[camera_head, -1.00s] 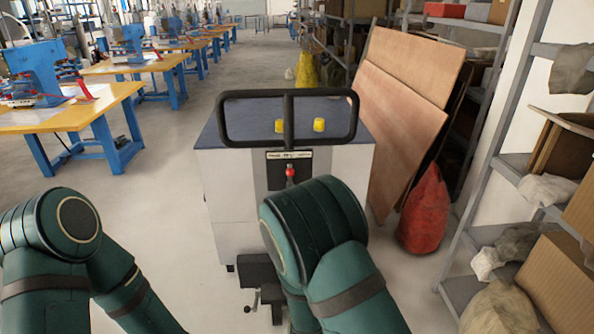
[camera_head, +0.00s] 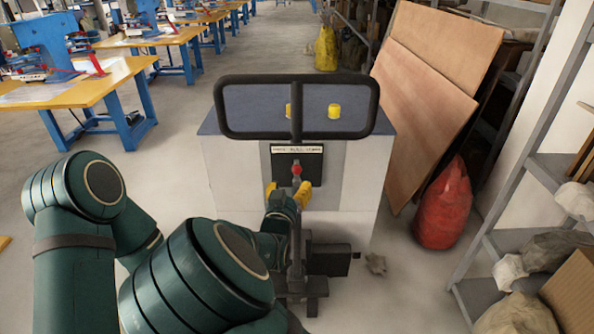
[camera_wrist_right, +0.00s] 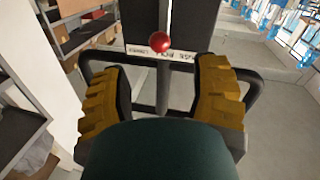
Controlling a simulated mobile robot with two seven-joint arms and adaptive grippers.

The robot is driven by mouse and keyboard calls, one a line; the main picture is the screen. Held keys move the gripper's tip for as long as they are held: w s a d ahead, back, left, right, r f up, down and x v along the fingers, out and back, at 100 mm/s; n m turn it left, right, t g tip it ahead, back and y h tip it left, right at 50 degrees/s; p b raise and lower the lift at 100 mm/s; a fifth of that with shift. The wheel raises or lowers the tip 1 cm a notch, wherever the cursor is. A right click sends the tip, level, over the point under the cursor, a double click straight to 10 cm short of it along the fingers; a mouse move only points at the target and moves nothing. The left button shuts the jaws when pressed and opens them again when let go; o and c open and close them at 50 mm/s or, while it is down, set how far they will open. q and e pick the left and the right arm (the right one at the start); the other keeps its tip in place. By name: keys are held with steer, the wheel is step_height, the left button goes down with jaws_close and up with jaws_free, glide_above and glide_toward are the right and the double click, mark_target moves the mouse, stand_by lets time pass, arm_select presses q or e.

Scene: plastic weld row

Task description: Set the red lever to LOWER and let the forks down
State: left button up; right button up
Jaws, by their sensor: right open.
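The red lever knob (camera_head: 296,169) is on the dark panel of the white and grey pallet truck (camera_head: 355,175), just below its label strip (camera_head: 297,149). My right gripper (camera_head: 287,190) is open, with its yellow fingers just below the knob, one on either side. In the right wrist view the red knob (camera_wrist_right: 159,41) shows beyond and between the tips of the yellow fingers (camera_wrist_right: 160,80), apart from both. The black handle loop (camera_head: 297,137) stands in front of the panel. The forks are hidden. My left gripper is out of view; only its arm shows at the left.
Wooden boards (camera_head: 425,95) lean at the right of the truck, with a red sack (camera_head: 443,205) on the floor. Shelving (camera_head: 545,165) stands at the far right. Yellow work tables (camera_head: 85,90) stand at the left. The floor between is clear.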

mark_target(296, 173)
steer(key=w, duration=0.2)
steer(key=w+d, duration=0.1)
steer(key=w, duration=0.5)
steer(key=shift+w+d+b, duration=0.2)
steer(key=shift+d+b, duration=0.15)
steer(key=shift+b, duration=0.05)
steer(key=shift+c, duration=0.4)
jaws_close()
